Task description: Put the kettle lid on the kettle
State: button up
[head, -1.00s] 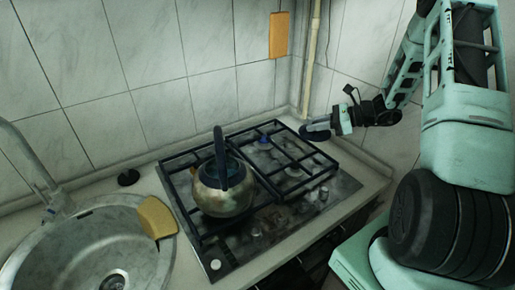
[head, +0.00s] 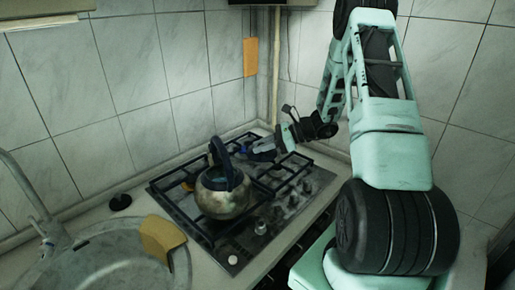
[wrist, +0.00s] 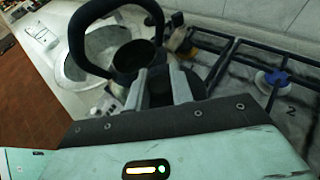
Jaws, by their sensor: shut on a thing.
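The round metal kettle (head: 222,200) stands upright on the left part of the hob, with its dark arched handle (head: 222,160) raised. In the wrist view the handle (wrist: 78,42) loops up at the upper left, and a dark round area (wrist: 134,58) shows below it. My gripper (head: 264,150) is just right of the kettle handle in the head view, above the hob. Its fingers in the wrist view (wrist: 162,84) are shut on a small dark thing, which looks like the kettle lid (wrist: 160,94). Most of the lid is hidden by the fingers and palm.
Black hob grates (head: 290,178) surround the kettle. A blue-topped piece (wrist: 272,78) sits on the hob in the wrist view. Tiled walls stand close behind.

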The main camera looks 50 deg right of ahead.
jog(key=shift+w+a+f+b, duration=0.25)
jog(key=shift+w+a+b, duration=0.15)
jog(key=shift+a, duration=0.65)
jog(key=shift+w+a+f+b, duration=0.25)
jog(key=shift+w+a+b, duration=0.15)
jog(key=shift+a, duration=0.65)
jog(key=shift+w+a+f+b, duration=0.25)
jog(key=shift+w+a+b, duration=0.15)
jog(key=shift+a, duration=0.65)
jog(key=w+a+f+b, duration=0.1)
jog(key=w+a+b, duration=0.1)
jog(key=a, duration=0.4)
jog(key=shift+w+a+b, duration=0.25)
jog(key=shift+a+b, duration=0.15)
jog(key=shift+b, duration=0.1)
jog(key=o, duration=1)
jog(key=shift+s+d, duration=0.1)
jog(key=b+v, duration=0.2)
jog(key=v, duration=1.5)
jog(key=shift+b, duration=0.4)
